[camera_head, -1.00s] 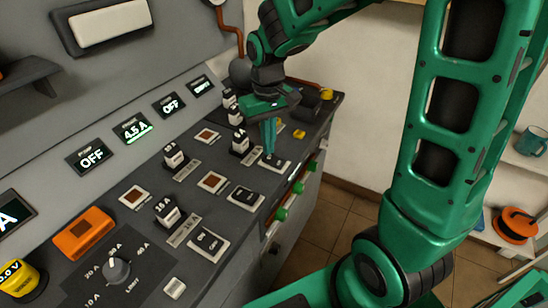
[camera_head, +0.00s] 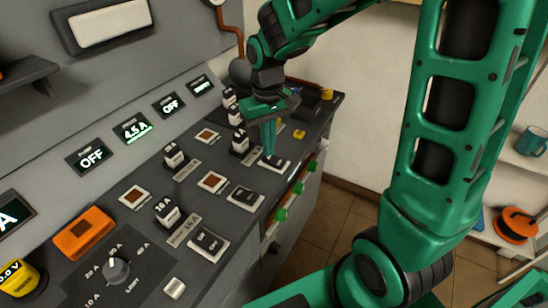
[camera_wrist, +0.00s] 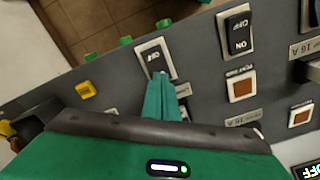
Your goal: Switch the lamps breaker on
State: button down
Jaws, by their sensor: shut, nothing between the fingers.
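My gripper (camera_head: 268,154) is shut and empty, pointing down over the far end of the sloped console. Its fingertips are at a black rocker switch in a white frame (camera_head: 281,165). In the wrist view my gripper (camera_wrist: 165,80) has its tips at the near edge of that rocker switch (camera_wrist: 154,58); I cannot tell whether they touch. Part of its lettering shows, but the tips are close to its lower part. Two similar rockers are nearer: a middle one (camera_head: 246,197) and a near one (camera_head: 207,243). I cannot read which one is named for the lamps.
Small displays (camera_head: 91,158) line the back panel, reading OFF, 4.5 A, OFF and an unclear word. Green knobs (camera_head: 281,214) stick out of the front edge. A yellow button (camera_head: 299,134) lies beyond the gripper.

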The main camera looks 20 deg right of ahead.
jog(key=shift+f, duration=0.35)
dwell(0.3)
notch_tip(320, 180, up, 7)
dwell(0.9)
dwell(0.4)
jog(key=s+d+m, duration=0.3)
jog(key=s+d, duration=0.5)
jog(key=s, duration=0.3)
jog(key=s+d+m, duration=0.4)
jog(key=s+d, duration=0.5)
jog(key=s, duration=0.3)
jog(key=shift+s+d+f+m, duration=0.2)
jog(key=shift+d+f+m, duration=0.1)
jog(key=shift+f, duration=0.15)
